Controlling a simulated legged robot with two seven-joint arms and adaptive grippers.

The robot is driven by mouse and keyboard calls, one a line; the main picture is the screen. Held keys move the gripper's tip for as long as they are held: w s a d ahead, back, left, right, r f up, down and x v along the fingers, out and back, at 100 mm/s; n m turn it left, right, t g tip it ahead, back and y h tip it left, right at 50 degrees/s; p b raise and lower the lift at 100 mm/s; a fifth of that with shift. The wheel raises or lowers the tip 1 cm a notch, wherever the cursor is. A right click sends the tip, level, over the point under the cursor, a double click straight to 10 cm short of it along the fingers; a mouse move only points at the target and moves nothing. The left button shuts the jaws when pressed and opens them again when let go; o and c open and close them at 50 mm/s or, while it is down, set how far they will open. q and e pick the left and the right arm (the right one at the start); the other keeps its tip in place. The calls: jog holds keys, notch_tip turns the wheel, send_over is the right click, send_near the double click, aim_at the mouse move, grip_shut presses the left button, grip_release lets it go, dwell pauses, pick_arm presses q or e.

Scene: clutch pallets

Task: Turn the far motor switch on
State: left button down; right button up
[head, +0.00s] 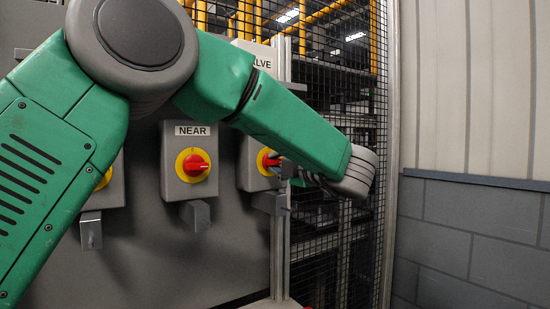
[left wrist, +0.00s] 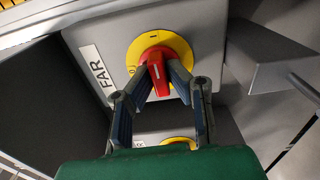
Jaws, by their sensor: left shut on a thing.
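The far motor switch is a grey box labelled FAR with a red knob (left wrist: 158,80) on a yellow disc (left wrist: 178,44). In the left wrist view the knob lies between the two fingers of my left gripper (left wrist: 163,78), which is shut on it. In the head view the box (head: 251,165) is right of the NEAR switch, and its label is hidden behind my left arm. Its red knob (head: 268,161) shows in part beside my left gripper (head: 281,166). My right gripper is not in view.
The NEAR switch (head: 187,165) has its red knob lying about level. Another switch box (head: 110,190) at the left is partly covered by my arm. Small grey brackets (head: 195,215) stick out below the boxes. A mesh fence (head: 340,100) stands at the right.

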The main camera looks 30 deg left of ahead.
pick_arm(q)
jog(key=shift+d+f+m, duration=0.25)
jog(key=shift+f+m, duration=0.05)
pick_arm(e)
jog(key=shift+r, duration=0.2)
pick_arm(q)
jog(key=c, duration=1.6)
grip_release()
jog(key=shift+w, duration=0.1)
jog(key=shift+o, duration=0.2)
jog(key=shift+w+d+r, duration=0.1)
jog(key=shift+w+d, duration=0.05)
jog(key=shift+d, duration=0.1)
jog(key=shift+s+d+r, duration=0.15)
jog(key=shift+s+d, duration=0.15)
jog(key=shift+d, duration=0.05)
jog(key=v, duration=1.1)
jog(key=shift+f, duration=0.3)
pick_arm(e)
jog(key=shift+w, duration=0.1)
pick_arm(q)
jog(key=shift+w+f, duration=0.1)
jog(key=shift+w, duration=0.1)
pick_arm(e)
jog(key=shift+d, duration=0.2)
